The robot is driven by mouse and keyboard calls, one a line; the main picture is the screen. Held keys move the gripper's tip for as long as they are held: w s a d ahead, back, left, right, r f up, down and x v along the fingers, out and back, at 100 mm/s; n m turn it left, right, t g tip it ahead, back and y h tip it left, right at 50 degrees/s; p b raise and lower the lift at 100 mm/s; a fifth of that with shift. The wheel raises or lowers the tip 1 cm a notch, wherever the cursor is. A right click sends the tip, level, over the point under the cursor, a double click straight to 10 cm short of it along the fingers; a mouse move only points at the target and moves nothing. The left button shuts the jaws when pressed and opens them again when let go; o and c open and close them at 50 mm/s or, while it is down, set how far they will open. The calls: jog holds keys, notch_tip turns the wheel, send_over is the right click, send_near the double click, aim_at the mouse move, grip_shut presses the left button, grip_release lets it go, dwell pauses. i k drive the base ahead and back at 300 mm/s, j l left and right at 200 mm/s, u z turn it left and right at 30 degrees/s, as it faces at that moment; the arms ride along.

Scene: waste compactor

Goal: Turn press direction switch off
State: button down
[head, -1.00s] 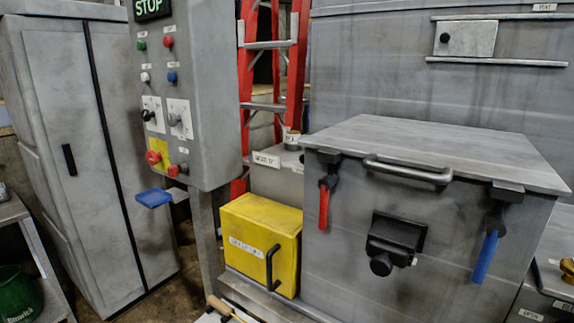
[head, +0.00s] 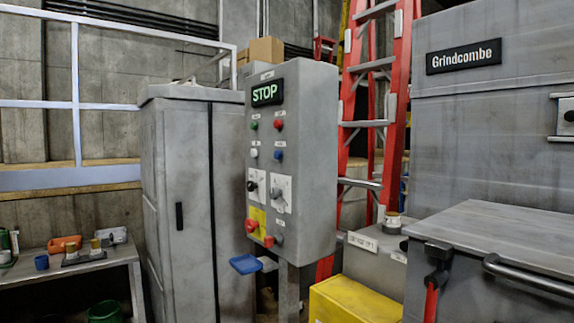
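The grey control panel (head: 310,165) stands on a post in the middle of the head view, with a lit green STOP display (head: 267,93) at its top. Two rotary switches sit side by side on its face: one with a black knob (head: 252,187) and one with a grey knob (head: 276,193). Their labels are too small to read, so I cannot tell which is the press direction switch. Below them are a red mushroom button (head: 251,226) on a yellow plate and smaller red and grey controls. My gripper is not in view.
A blue tray-like part (head: 246,264) juts out below the panel. A grey cabinet (head: 180,200) stands behind it, a workbench (head: 70,262) at left. A red ladder (head: 372,100), yellow box (head: 355,300) and the large grey machine (head: 490,240) are at right.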

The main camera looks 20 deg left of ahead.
aim_at(250, 187)
jog(key=i+j+u, duration=0.25)
jog(key=i+j, duration=0.4)
jog(key=j, duration=0.15)
